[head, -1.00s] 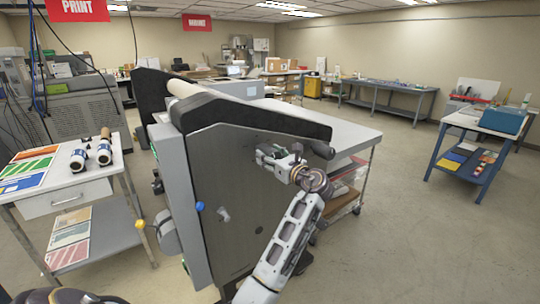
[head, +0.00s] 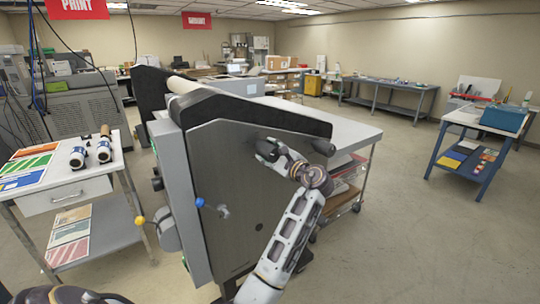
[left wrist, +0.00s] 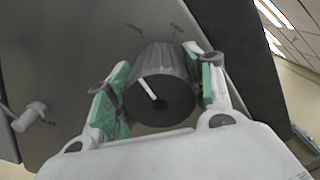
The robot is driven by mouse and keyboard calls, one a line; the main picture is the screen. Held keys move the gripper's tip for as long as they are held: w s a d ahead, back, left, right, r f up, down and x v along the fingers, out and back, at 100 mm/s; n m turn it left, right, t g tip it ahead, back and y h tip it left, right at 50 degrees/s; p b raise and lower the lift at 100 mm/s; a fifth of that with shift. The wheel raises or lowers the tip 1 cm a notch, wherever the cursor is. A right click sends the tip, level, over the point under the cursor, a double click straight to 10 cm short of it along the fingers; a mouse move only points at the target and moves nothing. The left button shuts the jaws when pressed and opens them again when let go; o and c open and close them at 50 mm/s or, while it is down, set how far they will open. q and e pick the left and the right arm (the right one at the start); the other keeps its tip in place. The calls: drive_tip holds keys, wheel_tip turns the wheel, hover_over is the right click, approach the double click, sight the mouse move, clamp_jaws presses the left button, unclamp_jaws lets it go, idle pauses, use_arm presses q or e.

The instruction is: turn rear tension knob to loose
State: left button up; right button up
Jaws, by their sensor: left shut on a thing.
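The rear tension knob (left wrist: 160,88) is a dark, ribbed round knob on the laminator's grey side panel (head: 235,190). In the left wrist view its white pointer line slants toward the upper left of the picture. Two small printed labels, too blurred to read surely, sit on the panel beyond it. My left gripper (left wrist: 160,90) has its green-padded fingers on either side of the knob, shut on it. In the head view this gripper (head: 268,150) is against the upper panel and largely hides the knob. My right gripper is not in view.
A lever with a blue ball (head: 200,202) sticks out from the panel, left of my arm. A yellow ball handle (head: 140,221) is at the machine's left. A side table (head: 70,190) with bottles stands left. The floor at right is open.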

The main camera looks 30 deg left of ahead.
use_arm(q)
drive_tip(key=shift+f+n+b, duration=0.1)
drive_tip(key=shift+n+b, duration=0.25)
drive_tip(key=shift+n, duration=0.55)
drive_tip(key=o, duration=1)
drive_tip(key=shift+d, duration=0.2)
drive_tip(key=shift+v, duration=3.6)
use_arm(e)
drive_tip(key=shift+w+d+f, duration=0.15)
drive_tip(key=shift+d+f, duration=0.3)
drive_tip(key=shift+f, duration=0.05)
use_arm(q)
drive_tip(key=shift+n, duration=0.4)
